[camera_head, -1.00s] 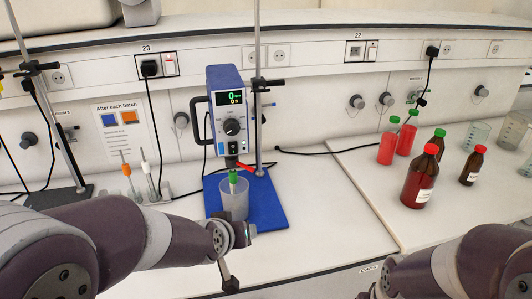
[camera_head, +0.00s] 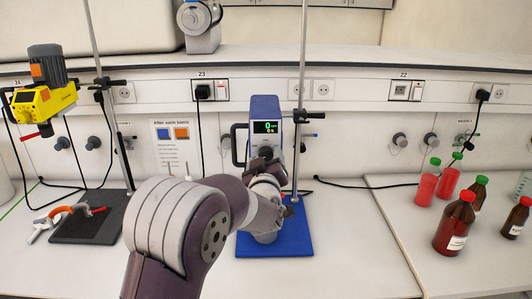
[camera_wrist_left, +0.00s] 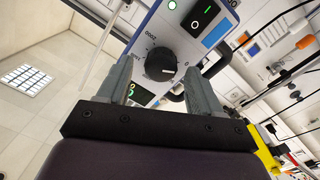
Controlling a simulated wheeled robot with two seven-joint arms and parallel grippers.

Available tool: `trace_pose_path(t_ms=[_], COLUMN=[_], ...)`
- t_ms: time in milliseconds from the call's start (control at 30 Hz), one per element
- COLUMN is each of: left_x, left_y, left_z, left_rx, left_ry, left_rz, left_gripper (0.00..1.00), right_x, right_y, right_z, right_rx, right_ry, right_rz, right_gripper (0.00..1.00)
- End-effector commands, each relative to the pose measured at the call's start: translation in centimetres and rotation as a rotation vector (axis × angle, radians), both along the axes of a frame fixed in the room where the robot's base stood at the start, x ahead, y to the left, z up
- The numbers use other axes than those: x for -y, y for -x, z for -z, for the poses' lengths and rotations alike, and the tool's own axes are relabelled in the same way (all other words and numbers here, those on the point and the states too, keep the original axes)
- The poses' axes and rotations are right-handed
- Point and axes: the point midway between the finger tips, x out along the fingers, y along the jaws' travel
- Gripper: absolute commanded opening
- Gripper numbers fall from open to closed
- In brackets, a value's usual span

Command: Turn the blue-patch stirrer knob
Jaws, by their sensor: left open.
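The blue stirrer (camera_head: 265,107) stands upright on its blue base (camera_head: 300,243) in the middle, with a lit green display. Its black round knob (camera_wrist_left: 160,65) shows clearly in the left wrist view, with a white pointer line and a printed scale around it. My left gripper (camera_wrist_left: 159,82) is open, with its two fingers on either side of the knob in that view; I cannot tell whether they touch it. In the head view my left gripper (camera_head: 266,164) is in front of the stirrer and hides its lower part. My right gripper is not in view.
A yellow stirrer (camera_head: 45,101) stands at the left above a dark base (camera_head: 90,222). A sign (camera_head: 175,143) with blue and orange patches is on the wall. Red-capped brown bottle (camera_head: 455,225) and other bottles stand at the right. The counter right of the blue base is clear.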

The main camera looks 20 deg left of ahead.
Motion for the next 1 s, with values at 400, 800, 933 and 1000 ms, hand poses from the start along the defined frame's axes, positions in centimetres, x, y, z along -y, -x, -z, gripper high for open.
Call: trace_pose_path(t_ms=[400, 800, 933, 1000], left_x=[-0.20, -0.20, -0.20, -0.19], left_y=[-0.82, -0.80, -0.80, -0.79], left_z=[0.12, 0.05, -0.03, -0.05], left_rx=[-0.002, -0.004, -0.012, -0.023], left_ry=[0.000, -0.011, -0.047, -0.081], left_rz=[0.001, 0.000, 0.000, 0.000], left_gripper=[0.55, 0.09, 0.09, 0.09], right_x=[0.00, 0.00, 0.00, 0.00], right_y=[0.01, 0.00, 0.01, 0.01], right_z=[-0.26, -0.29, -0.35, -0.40], right_rx=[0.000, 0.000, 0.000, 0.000], right_ry=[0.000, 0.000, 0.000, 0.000], right_rz=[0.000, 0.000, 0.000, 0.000], right_gripper=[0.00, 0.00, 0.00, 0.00])
